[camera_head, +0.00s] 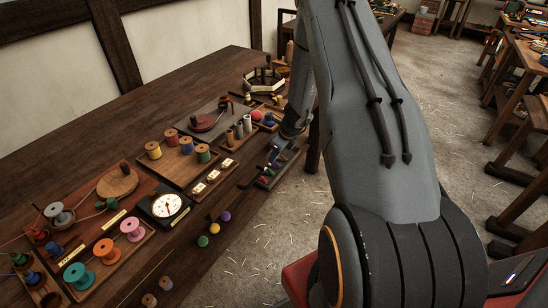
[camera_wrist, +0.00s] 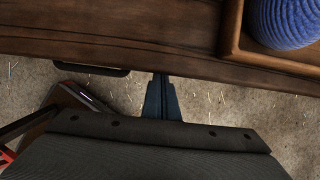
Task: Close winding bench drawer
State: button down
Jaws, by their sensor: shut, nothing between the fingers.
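The winding bench (camera_head: 150,110) is a long dark wooden bench along the wall, and its front edge (camera_wrist: 140,52) crosses the top of the wrist view. A dark bar handle (camera_wrist: 95,71), apparently the drawer's, shows just below that edge, left of my gripper. The drawer's front is not clearly visible, so I cannot tell how far out it stands. My gripper (camera_wrist: 162,78) is shut and empty, its blue fingers together with their tips at or just under the bench edge. I cannot tell whether they touch the wood. In the head view my arm hides part of the bench's front.
A wooden tray (camera_wrist: 232,42) with a blue ball of cord (camera_wrist: 285,20) sits on the bench near the edge. Spools, a white dial (camera_head: 167,206) and small trays crowd the bench top. Other benches stand at right.

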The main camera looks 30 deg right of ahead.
jog(key=s+d+r+b, duration=0.2)
jog(key=s+d+r, duration=0.2)
jog(key=s+r, duration=0.4)
jog(key=s+a+r+n+g, duration=0.1)
jog(key=s+a+r+n, duration=0.3)
jog(key=a+r+n, duration=0.3)
jog(key=s+a+r+n+g, duration=0.1)
jog(key=s+a+r+n, duration=0.25)
jog(key=a+n, duration=0.5)
jog(key=s+a+r+n+h, duration=0.1)
jog(key=s+a+r+n, duration=0.2)
jog(key=s+n, duration=0.3)
jog(key=s+a+r+n+h, duration=0.1)
jog(key=s+a+r+n, duration=0.2)
jog(key=s+n, duration=0.3)
jog(key=shift+a+n+g, duration=0.3)
jog(key=shift+a+n, duration=0.4)
jog(key=shift+n, duration=0.65)
